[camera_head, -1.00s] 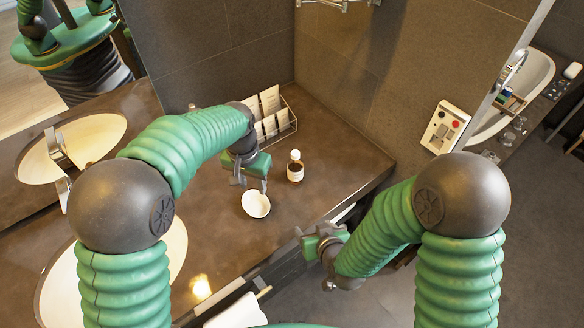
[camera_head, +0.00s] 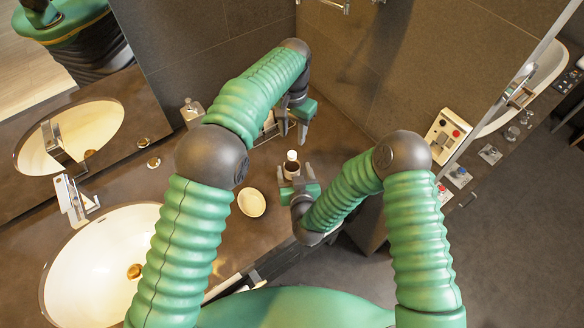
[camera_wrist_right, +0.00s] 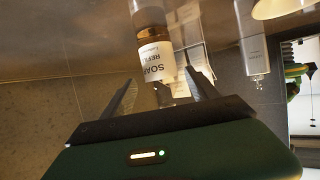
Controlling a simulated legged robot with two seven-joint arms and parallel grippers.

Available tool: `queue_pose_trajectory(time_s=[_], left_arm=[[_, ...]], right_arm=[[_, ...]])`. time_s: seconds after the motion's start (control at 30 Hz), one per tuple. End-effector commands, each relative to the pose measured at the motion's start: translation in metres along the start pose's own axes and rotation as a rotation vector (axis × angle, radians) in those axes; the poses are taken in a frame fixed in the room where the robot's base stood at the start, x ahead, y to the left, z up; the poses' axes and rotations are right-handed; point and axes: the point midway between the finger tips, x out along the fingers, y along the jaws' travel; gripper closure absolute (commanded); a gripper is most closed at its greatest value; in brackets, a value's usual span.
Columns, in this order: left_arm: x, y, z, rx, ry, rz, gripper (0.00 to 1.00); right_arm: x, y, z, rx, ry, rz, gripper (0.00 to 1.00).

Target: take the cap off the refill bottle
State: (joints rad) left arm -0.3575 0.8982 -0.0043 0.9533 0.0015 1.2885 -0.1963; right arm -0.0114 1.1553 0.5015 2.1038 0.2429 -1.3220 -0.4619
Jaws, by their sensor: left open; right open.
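The refill bottle (camera_head: 291,172) stands upright on the counter, small and dark amber with a white cap (camera_head: 291,155) on top. In the right wrist view it appears upside down, its white label (camera_wrist_right: 157,67) reading SOAP REFILL; I cannot clearly make out the cap there. My right gripper (camera_head: 295,171) is open and low at the bottle, its fingers on either side of the body. In the wrist view (camera_wrist_right: 160,92) gaps show beside the bottle. My left gripper (camera_head: 293,130) is open and empty, beyond the bottle and apart from the cap.
A cream dish (camera_head: 251,202) sits left of the bottle. A rack with cards, mostly hidden by my left arm, stands behind. The sink (camera_head: 90,255) is at the left, and the counter's front edge lies close to my right arm.

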Motion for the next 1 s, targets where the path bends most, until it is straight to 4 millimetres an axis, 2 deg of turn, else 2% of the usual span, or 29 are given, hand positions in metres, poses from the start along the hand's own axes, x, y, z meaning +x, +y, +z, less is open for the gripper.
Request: queue_pose_trajectory(time_s=[0.1, 0.2, 0.33, 0.53, 1.0], left_arm=[[-0.001, -0.001, 0.001, 0.0, 0.001, 0.001, 0.59], [-0.001, -0.001, 0.001, 0.0, 0.001, 0.001, 0.59], [0.0, -0.003, 0.001, -0.001, 0.001, 0.002, 0.59], [0.0, -0.001, 0.001, -0.001, 0.0, 0.001, 0.59], [0.0, -0.001, 0.001, -0.001, 0.0, 0.001, 0.59]], right_arm=[[0.022, -0.001, 0.0, 0.0, 0.0, 0.001, 0.31], [0.035, -0.001, 0.0, 0.0, 0.0, 0.0, 0.31], [0.042, -0.002, 0.0, -0.003, -0.002, 0.0, 0.31], [0.042, -0.001, 0.0, -0.002, -0.001, -0.001, 0.31], [0.042, -0.001, 0.0, -0.001, -0.001, 0.0, 0.91]])
